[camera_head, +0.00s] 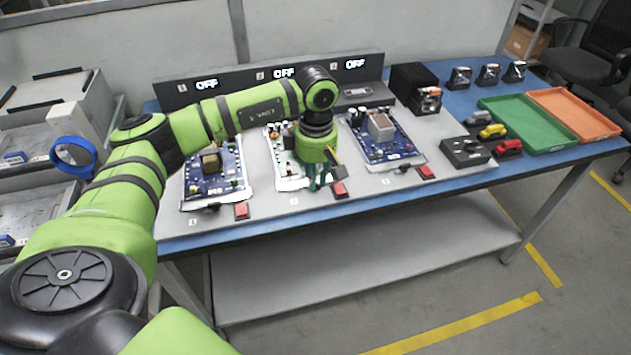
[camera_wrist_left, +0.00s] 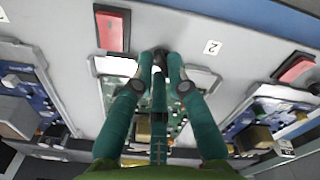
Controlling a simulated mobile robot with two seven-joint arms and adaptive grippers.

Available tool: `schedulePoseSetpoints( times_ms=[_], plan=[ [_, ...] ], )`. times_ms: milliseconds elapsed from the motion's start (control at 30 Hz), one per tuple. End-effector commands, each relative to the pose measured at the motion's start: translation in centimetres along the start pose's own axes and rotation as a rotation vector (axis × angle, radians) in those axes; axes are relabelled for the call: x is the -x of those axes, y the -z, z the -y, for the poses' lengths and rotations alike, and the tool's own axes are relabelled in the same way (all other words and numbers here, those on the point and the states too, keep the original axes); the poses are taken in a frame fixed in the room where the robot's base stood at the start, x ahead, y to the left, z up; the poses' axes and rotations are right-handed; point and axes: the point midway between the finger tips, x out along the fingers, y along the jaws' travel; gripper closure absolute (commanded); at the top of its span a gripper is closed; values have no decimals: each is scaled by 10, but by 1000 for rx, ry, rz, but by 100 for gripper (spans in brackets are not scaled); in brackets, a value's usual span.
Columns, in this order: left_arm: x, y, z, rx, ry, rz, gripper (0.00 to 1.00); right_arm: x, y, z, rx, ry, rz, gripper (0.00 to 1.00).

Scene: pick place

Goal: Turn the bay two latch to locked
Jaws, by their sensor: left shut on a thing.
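The bay two board (camera_head: 287,173) lies in the middle of the bench fixture, partly hidden under my left arm. My left gripper (camera_head: 317,187) points down at the near edge of this board. In the left wrist view, its green fingers (camera_wrist_left: 160,56) close around a small dark part at the board's edge, which looks like the bay two latch (camera_wrist_left: 161,51). The fingers hide most of the latch, so I cannot tell which way it points. The label 2 (camera_wrist_left: 212,47) and a red button (camera_wrist_left: 113,30) sit on either side of it. My right gripper is not in view.
The bay one board (camera_head: 215,172) and bay three board (camera_head: 382,138) flank bay two, each with a red button. A dark control box (camera_head: 464,152), toy cars, a green tray (camera_head: 527,147) and an orange tray (camera_head: 575,112) stand right.

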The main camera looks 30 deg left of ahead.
Motion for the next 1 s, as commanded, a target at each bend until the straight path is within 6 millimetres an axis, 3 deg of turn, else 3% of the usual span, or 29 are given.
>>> schedulePoseSetpoints(
  times_ms=[567,1000],
  plan=[
    [-1,-2,0,-504,-3,1,100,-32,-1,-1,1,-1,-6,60],
    [0,-3,1,-680,-1,1,100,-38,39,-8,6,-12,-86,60]
  ],
)
